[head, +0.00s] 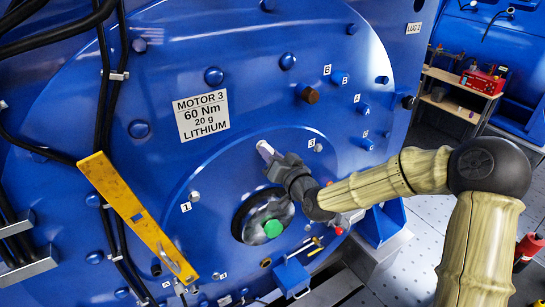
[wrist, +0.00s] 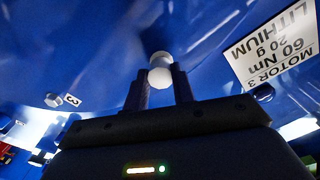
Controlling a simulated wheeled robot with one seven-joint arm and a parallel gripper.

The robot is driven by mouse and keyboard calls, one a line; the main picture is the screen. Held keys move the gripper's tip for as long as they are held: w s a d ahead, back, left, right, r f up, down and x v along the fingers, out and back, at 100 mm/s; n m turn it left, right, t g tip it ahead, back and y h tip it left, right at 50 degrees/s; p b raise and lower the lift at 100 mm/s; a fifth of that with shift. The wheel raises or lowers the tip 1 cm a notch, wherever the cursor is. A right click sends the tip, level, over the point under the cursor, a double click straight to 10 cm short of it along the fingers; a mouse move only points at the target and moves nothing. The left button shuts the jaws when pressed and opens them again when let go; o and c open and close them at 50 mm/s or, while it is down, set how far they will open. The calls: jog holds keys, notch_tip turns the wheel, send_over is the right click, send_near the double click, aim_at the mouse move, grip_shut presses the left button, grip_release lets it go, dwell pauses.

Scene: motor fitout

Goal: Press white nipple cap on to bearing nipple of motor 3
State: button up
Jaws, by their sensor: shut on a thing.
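Motor 3 is the big blue round housing with a white label (head: 201,115) reading "MOTOR 3, 60 Nm, 20 g, LITHIUM". The label shows upside down in the wrist view (wrist: 272,48). My gripper (head: 274,162) is in front of the motor's central raised disc, above the dark shaft opening. In the wrist view its fingers (wrist: 160,82) are shut on a small white rounded cap (wrist: 160,76). The cap also shows pale at the fingertips in the head view (head: 265,149). A pale round shape sits just beyond it; whether this is the nipple, and whether they touch, I cannot tell.
A yellow level-like bar (head: 138,216) leans across the motor at left, beside black cables (head: 108,130). A green round part (head: 273,228) is in the shaft opening. Bolts and small numbered tags stud the face. A shelf (head: 459,92) with a red device stands at right.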

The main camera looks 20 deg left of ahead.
jog(key=shift+w+a, duration=0.2)
jog(key=shift+a, duration=0.05)
jog(key=o, duration=1)
jog(key=shift+a, duration=0.1)
jog(key=shift+o, duration=0.2)
jog(key=shift+d, duration=0.2)
jog(key=b+v, duration=0.4)
jog(key=v, duration=1.3)
jog(key=shift+s, duration=0.1)
